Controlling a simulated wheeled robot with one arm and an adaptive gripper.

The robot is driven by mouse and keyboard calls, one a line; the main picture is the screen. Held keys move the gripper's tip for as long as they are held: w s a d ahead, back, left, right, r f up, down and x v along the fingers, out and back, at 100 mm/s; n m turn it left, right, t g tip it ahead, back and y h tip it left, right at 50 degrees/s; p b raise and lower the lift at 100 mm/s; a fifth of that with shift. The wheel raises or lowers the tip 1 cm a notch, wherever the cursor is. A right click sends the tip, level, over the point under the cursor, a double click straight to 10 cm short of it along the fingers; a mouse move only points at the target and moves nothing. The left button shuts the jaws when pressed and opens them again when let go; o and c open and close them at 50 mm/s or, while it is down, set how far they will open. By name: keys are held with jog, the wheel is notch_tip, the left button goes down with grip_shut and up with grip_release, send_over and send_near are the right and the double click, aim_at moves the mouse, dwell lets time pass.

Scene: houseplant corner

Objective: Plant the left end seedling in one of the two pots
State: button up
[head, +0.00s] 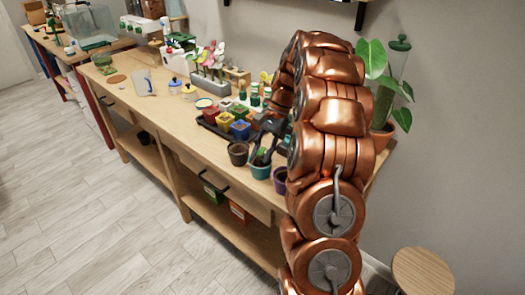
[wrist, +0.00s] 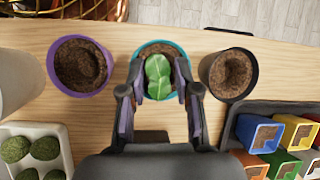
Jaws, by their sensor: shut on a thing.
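My gripper (wrist: 159,100) is shut on a seedling (wrist: 158,77) with broad green leaves, seen from above in the wrist view. The leaves are over the teal pot (wrist: 178,49), which has brown soil. The seedling's lower part is hidden, so I cannot tell whether it touches the soil. A purple pot (wrist: 80,65) is at left and a dark brown pot (wrist: 230,73) at right, both with bare soil. In the head view my gripper (head: 263,156) points down at the teal pot (head: 260,171), with the brown pot (head: 238,153) and the purple pot (head: 280,183) on either side.
A dark tray (wrist: 234,112) of several coloured small pots stands close at right. A pale tray (wrist: 59,133) with round green plants is at lower left. In the head view a large leafy plant (head: 372,58) stands behind my arm. The bench's front left is mostly clear.

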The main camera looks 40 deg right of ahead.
aim_at(262, 154)
jog(key=o, duration=1.3)
jog(key=shift+c, duration=0.2)
jog(key=shift+r, duration=0.2)
jog(key=shift+r+p, duration=1.45)
jog(key=shift+r, duration=1.9)
